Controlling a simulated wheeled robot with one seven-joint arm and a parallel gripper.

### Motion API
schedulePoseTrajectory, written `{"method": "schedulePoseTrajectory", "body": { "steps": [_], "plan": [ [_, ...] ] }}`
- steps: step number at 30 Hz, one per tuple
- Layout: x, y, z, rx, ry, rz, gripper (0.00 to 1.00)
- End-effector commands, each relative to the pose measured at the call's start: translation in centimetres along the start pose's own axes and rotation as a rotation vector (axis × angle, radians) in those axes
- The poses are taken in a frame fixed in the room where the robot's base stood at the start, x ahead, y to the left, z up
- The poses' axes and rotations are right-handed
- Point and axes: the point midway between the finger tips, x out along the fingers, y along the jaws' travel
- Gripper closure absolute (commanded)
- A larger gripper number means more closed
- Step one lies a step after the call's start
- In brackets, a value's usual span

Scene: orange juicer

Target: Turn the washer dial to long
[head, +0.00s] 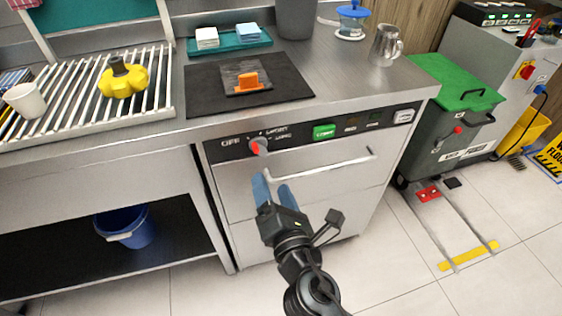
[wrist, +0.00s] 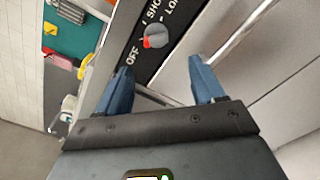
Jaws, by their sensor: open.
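The washer dial (head: 259,146) is a small round grey knob with a red mark, on the black control strip of the steel washer (head: 305,195). OFF is printed on its left, with SHORT and LONG on its right. The red mark sits on the knob's OFF side. The dial also shows in the wrist view (wrist: 156,37), beyond and between my fingertips. My gripper (head: 272,184) is open with blue fingers, in front of the washer door just below the dial. In the wrist view my gripper (wrist: 160,66) is empty and apart from the dial.
A door handle bar (head: 325,166) sticks out close to the right of my gripper. A green button (head: 324,131) is farther right on the strip. Above are a black mat (head: 205,92) with an orange-handled tool and a metal pitcher (head: 385,46).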

Motion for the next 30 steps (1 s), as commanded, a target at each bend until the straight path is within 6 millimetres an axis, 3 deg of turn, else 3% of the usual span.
{"method": "schedulePoseTrajectory", "body": {
  "steps": [8,18,30],
  "plan": [
    [2.6,0.9,0.0,-0.041,-0.009,0.009,0.32],
    [7.4,0.8,0.0,-0.038,-0.009,0.009,0.32],
    [8.6,0.8,0.0,-0.037,-0.007,0.009,0.32]
  ]
}}
